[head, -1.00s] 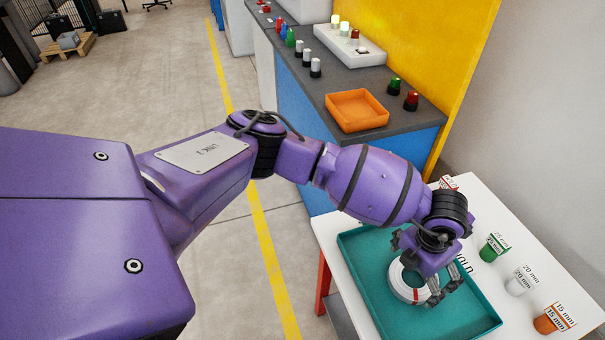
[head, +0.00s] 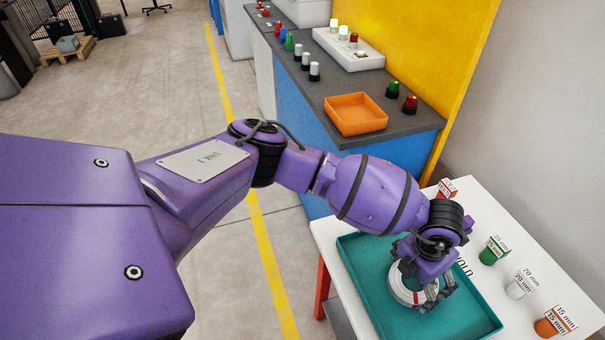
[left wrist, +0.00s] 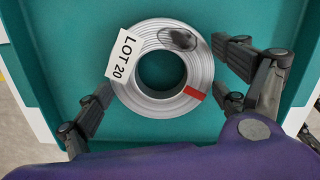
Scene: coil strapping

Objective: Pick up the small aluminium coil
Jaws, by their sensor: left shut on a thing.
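The aluminium coil (head: 403,294) is a silvery-white ring in the teal tray (head: 362,275) on the white table. In the left wrist view the coil (left wrist: 140,98) lies face-on, with a white "LOT 20" label and a red band at its lower right. My left gripper (head: 424,293) is over the coil, its fingers spread around the outer rim and shut on it. In the left wrist view the gripper (left wrist: 165,85) has one finger at the coil's left and two at its right. I cannot tell whether the coil touches the tray floor. My right gripper is not in view.
Green (head: 493,251), white (head: 518,288) and orange (head: 551,322) labelled pots stand along the table's right side. The tray's near part is bare.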

